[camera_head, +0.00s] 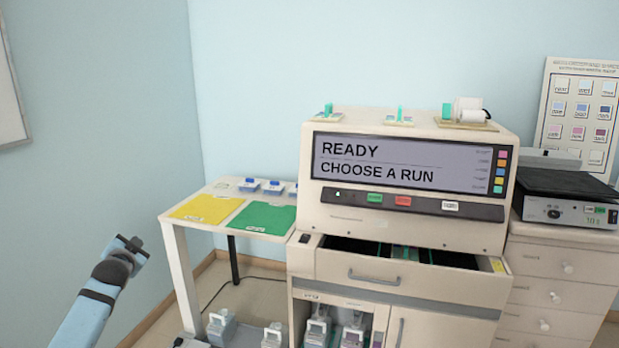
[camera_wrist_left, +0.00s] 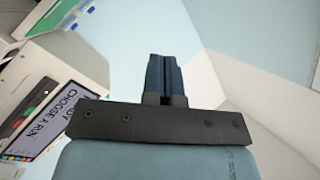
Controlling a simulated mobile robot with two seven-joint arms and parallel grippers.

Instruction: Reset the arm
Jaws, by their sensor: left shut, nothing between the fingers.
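My left arm comes in from the lower left of the head view, raised in free air left of the table. Its gripper (camera_head: 131,244) is at the arm's upper end, touching nothing. In the left wrist view the two dark fingers of this gripper (camera_wrist_left: 167,75) are together with nothing between them. My right gripper is in neither view.
The staining machine (camera_head: 410,225) reads "READY CHOOSE A RUN", and its drawer (camera_head: 400,277) is partly open. A side table (camera_head: 222,188) holds a yellow mat (camera_head: 207,208) and a green mat (camera_head: 262,218). A drawer cabinet (camera_head: 560,265) with a black-topped device (camera_head: 568,190) stands right.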

